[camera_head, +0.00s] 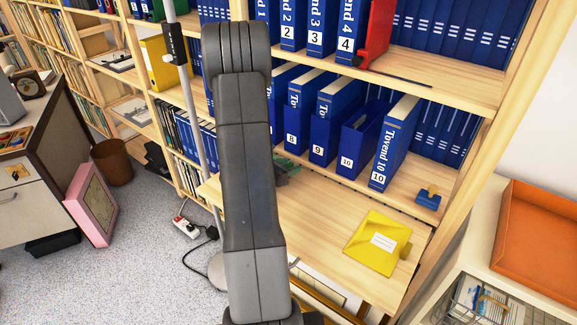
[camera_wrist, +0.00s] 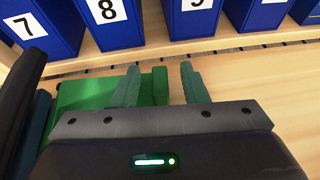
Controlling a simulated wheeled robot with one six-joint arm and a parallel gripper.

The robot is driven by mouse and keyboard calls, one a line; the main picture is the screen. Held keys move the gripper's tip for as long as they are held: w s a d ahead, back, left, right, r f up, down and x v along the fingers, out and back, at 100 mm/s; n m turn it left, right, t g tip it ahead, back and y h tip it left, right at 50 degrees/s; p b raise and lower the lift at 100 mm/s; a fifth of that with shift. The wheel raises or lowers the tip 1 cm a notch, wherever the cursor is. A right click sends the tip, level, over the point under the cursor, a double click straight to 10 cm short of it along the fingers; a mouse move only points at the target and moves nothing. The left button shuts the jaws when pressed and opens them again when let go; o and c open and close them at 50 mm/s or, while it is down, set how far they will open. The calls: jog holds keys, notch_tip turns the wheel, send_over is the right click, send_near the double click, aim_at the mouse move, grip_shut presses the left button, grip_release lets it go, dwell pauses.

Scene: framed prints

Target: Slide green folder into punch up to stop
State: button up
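The green folder (camera_wrist: 85,94) lies on the light wood surface in the wrist view, left of and beneath my gripper (camera_wrist: 160,82). A narrow green piece (camera_wrist: 160,86), apparently part of the folder, shows between the two fingers. A gap shows between this piece and the right finger, so the gripper looks open. The left finger overlaps the folder; I cannot tell whether it touches. A dark object (camera_wrist: 18,95) at the left edge may be the punch, but it is cut off. In the head view my arm hides most of this area; only a green bit (camera_head: 286,164) shows.
Blue binders (camera_head: 336,110) stand on the shelf just behind the work surface (camera_head: 310,212). A yellow folder (camera_head: 379,243) with a white label lies to the right. A small blue object with a yellow top (camera_head: 428,197) stands behind it. Bare wood lies between arm and yellow folder.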

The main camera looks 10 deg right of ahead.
jog(key=shift+w+d+f, duration=0.1)
jog(key=shift+w+d, duration=0.05)
grip_shut()
dwell(0.4)
